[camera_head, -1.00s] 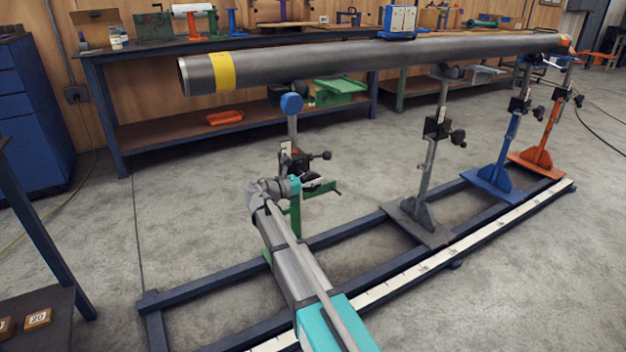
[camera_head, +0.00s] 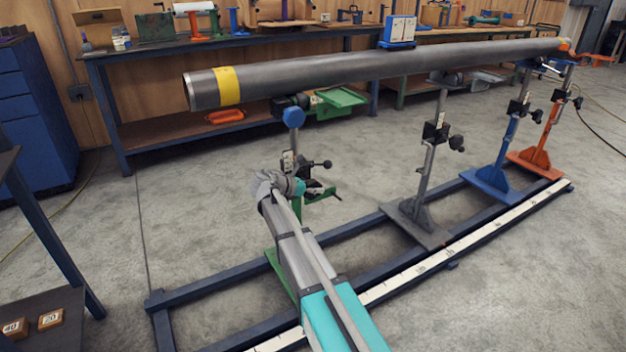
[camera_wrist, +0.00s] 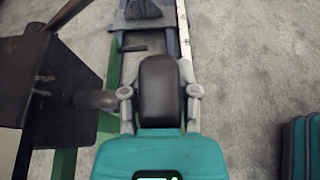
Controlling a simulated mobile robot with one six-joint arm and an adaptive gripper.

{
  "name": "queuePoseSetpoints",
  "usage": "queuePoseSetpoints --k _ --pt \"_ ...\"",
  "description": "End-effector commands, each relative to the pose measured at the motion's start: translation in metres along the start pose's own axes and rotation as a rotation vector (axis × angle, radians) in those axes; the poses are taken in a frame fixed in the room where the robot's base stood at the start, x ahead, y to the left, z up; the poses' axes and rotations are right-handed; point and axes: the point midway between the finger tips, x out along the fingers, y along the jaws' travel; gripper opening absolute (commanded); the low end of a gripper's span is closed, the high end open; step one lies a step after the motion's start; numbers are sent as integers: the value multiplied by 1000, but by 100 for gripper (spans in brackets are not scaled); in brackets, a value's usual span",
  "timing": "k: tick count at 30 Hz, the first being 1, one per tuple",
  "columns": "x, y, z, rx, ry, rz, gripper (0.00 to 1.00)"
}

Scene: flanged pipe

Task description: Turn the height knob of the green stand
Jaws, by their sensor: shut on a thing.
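The green stand (camera_head: 280,272) stands on the blue rail frame under the yellow-banded left end of the long grey pipe (camera_head: 400,69). Its post has a blue round piece (camera_head: 293,117) near the pipe and a dark clamp block (camera_wrist: 50,90) lower down. My gripper (camera_head: 312,188) is beside this block, partly hidden by my wrist. In the wrist view, my gripper (camera_wrist: 160,98) is shut on the dark rounded height knob (camera_wrist: 160,88), one finger on each side. A short shaft joins the knob side to the block at left.
A grey stand (camera_head: 418,222), a blue stand (camera_head: 492,180) and an orange stand (camera_head: 538,158) follow along the rail frame (camera_head: 375,295) to the right. A workbench (camera_head: 150,65) runs behind. Open floor lies left of the frame.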

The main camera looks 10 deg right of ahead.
Motion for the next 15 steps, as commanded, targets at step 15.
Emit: queuePoseSetpoints --k 15 --pt "4 -4 -1 3 442 -11 0"
